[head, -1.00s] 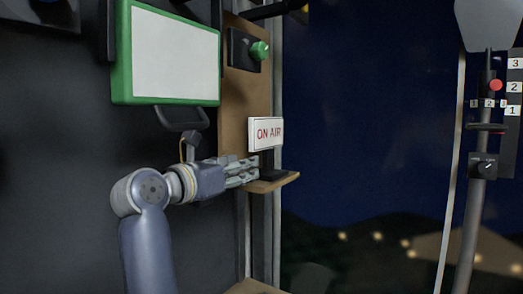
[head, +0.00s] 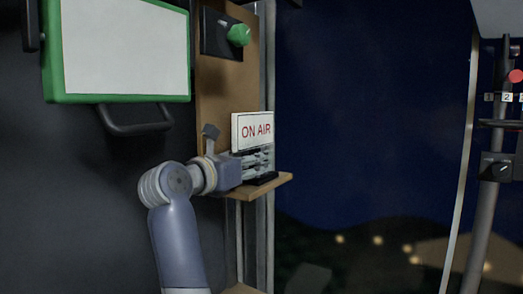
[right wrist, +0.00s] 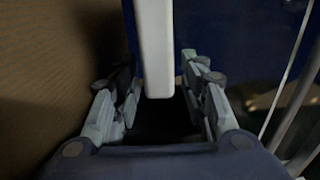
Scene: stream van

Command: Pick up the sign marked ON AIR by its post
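The white sign (head: 255,131) with red ON AIR lettering stands upright above a small wooden shelf (head: 249,191). Its dark base (head: 266,179) shows on the shelf. My right gripper (head: 258,160) is at the sign just below its panel, above the shelf. In the right wrist view the sign panel (right wrist: 155,50) is edge-on, and the fingers of the gripper (right wrist: 160,88) stand apart on either side, open. The gap below the panel is very dark, so I cannot make out the post or any contact with it. My left gripper is not in view.
A green-framed white board (head: 125,50) with a dark handle (head: 140,129) hangs at upper left. A green knob (head: 239,35) on a black box sits above the sign. A pole (head: 485,230) with controls stands at right. Dark window space lies between.

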